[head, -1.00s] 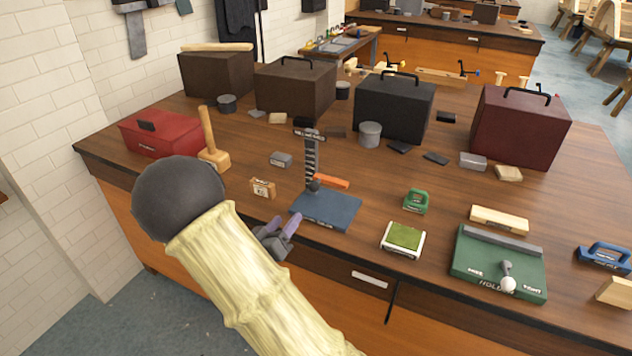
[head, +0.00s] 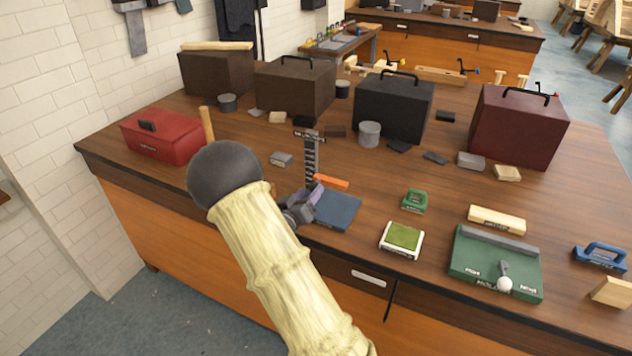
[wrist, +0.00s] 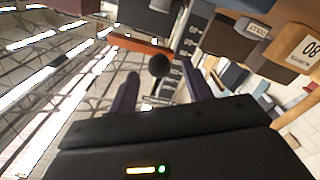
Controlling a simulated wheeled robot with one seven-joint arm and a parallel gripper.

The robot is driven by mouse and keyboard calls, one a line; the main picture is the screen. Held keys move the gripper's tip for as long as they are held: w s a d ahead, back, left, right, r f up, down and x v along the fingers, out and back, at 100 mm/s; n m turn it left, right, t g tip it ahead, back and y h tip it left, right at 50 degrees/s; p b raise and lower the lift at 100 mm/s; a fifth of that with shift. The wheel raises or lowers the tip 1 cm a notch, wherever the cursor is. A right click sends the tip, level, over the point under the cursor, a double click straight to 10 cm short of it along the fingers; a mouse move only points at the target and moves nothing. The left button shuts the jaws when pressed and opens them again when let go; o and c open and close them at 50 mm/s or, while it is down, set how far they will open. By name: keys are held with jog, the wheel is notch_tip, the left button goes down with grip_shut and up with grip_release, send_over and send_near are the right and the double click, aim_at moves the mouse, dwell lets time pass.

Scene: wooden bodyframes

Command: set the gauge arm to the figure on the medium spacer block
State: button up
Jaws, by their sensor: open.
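The gauge has a blue base (head: 338,210), an upright black scale (head: 311,160) and an orange arm (head: 331,182). In the wrist view the scale (wrist: 190,40), orange arm (wrist: 140,46) and dark round knob (wrist: 159,66) show close up. My gripper (head: 306,202) is at the left of the gauge, over its base. Its fingers (wrist: 160,80) are open, with the knob appearing between their tips; I cannot tell whether they touch it. A wooden block (wrist: 292,32) shows two digits, seemingly 8 and 0, turned in the picture. I cannot confirm its size name. My arm hides it in the head view.
A grey block (head: 281,159) stands behind my gripper. A green-topped box (head: 402,239), a small green item (head: 414,200) and a green board (head: 497,262) lie to the right. A red box (head: 162,136) is at left. Large cases (head: 394,106) stand behind.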

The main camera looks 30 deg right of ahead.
aim_at(316, 184)
jog(key=x, duration=0.5)
jog(key=shift+w+d+p, duration=0.1)
jog(key=shift+w+p, duration=0.05)
jog(key=shift+p, duration=0.2)
grip_shut()
jog(key=shift+f, duration=0.1)
